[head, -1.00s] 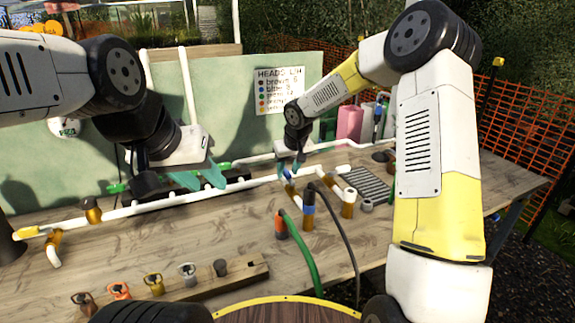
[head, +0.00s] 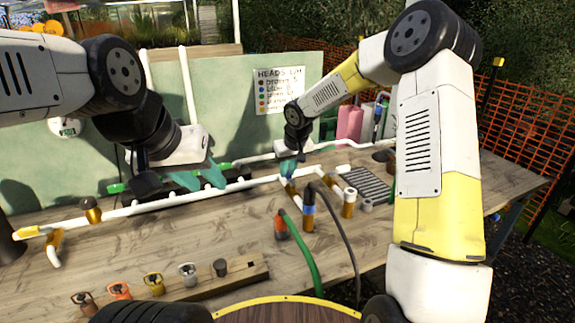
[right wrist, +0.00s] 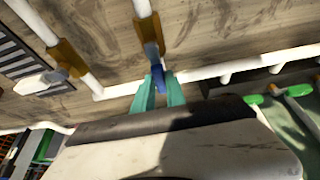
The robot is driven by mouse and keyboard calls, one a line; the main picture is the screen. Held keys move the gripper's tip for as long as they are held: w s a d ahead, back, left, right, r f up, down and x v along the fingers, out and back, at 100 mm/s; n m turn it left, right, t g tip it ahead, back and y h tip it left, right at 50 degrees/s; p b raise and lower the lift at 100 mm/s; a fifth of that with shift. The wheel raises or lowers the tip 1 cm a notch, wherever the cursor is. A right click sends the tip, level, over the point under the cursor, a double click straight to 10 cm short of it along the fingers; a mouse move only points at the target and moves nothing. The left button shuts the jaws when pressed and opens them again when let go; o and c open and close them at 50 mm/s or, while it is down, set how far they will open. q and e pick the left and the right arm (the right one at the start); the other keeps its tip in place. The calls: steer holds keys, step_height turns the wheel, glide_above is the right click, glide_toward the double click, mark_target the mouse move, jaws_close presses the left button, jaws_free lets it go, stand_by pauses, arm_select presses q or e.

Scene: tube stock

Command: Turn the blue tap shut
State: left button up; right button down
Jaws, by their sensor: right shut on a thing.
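The blue tap (right wrist: 158,78) shows in the right wrist view as a small blue handle on the white pipe line, close to a brown-gold fitting (right wrist: 148,34). My right gripper (right wrist: 159,88) has its teal fingers shut on either side of the blue handle. In the head view my right gripper (head: 288,168) reaches down to the pipe at the middle of the bench and mostly hides the tap. How far the tap is turned cannot be told. My left gripper (head: 201,179) is open and empty, with its teal fingers apart above the back pipe.
A long white pipe (head: 150,206) runs across the wooden bench (head: 170,245). A rack with several coloured heads (head: 154,284) lies at the front. A grey grate (head: 367,184) is to the right.

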steer(key=shift+d+m, duration=0.1)
steer(key=shift+m, duration=0.2)
stand_by(0.8)
steer(key=m, duration=0.1)
steer(key=m+h, duration=0.1)
steer(key=shift+w+d+m, duration=0.1)
steer(key=shift+d+m, duration=0.3)
steer(key=shift+s+d+m+g+h, duration=0.4)
steer(key=shift+d+m+h, duration=0.3)
steer(key=shift+m, duration=1.7)
steer(key=shift+s+d+m+g+h, duration=0.5)
steer(key=shift+m+h, duration=0.4)
steer(key=shift+m, duration=1.5)
steer(key=shift+s+d+m+g+h, duration=0.25)
steer(key=shift+d+m+h, duration=0.5)
steer(key=shift+m, duration=1.65)
steer(key=shift+a+f, duration=0.1)
steer(key=c, duration=1.4)
jaws_free()
steer(key=shift+o, duration=0.2)
steer(key=shift+r, duration=0.2)
